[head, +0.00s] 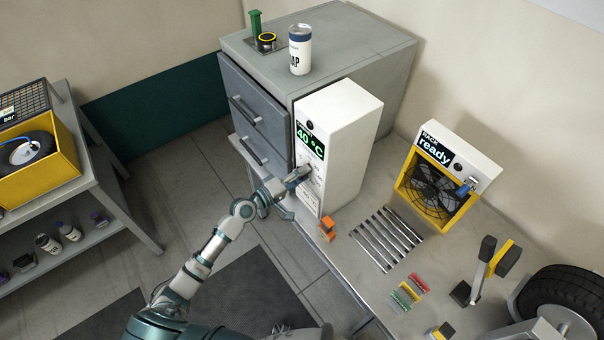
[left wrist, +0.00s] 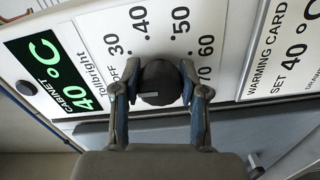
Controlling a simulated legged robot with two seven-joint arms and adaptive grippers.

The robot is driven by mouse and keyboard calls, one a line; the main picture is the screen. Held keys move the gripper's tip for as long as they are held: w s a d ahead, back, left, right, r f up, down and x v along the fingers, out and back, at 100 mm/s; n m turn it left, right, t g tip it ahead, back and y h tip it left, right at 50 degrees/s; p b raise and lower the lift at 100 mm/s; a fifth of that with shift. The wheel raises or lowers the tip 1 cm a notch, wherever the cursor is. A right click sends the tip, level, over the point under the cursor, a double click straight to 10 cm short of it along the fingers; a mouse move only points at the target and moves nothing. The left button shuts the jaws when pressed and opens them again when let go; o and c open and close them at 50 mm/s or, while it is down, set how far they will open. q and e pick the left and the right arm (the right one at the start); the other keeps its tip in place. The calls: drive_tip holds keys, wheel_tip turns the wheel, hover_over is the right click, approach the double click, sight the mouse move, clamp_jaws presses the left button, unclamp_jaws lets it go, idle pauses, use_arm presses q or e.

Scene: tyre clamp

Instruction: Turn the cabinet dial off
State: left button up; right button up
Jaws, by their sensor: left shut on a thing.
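The cabinet (head: 345,115) is a tall white box on the bench, with a green display (head: 310,141) reading 40 °C. In the left wrist view the dial (left wrist: 160,85) is a round dark knob on its panel, ringed by OFF and numbers from 30 to 70. A pale mark on the knob lies left of its middle, on the OFF side; its exact setting I cannot tell. My left gripper (head: 296,178) is at the cabinet front. In the wrist view its fingers (left wrist: 158,90) are closed on both sides of the dial. My right gripper does not show.
An orange block (head: 327,228) and metal rods (head: 385,238) lie on the bench. A yellow fan rack (head: 435,190) stands right; grey drawers (head: 255,115) stand behind.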

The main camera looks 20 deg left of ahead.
use_arm(q)
drive_tip(key=shift+w+a+r+n, duration=0.1)
drive_tip(key=shift+a+n, duration=0.05)
drive_tip(key=shift+n, duration=0.15)
drive_tip(key=o, duration=0.9)
drive_tip(key=shift+o, duration=1.3)
drive_tip(key=shift+w+a, duration=0.1)
drive_tip(key=v, duration=1.2)
drive_tip(key=shift+f, duration=0.25)
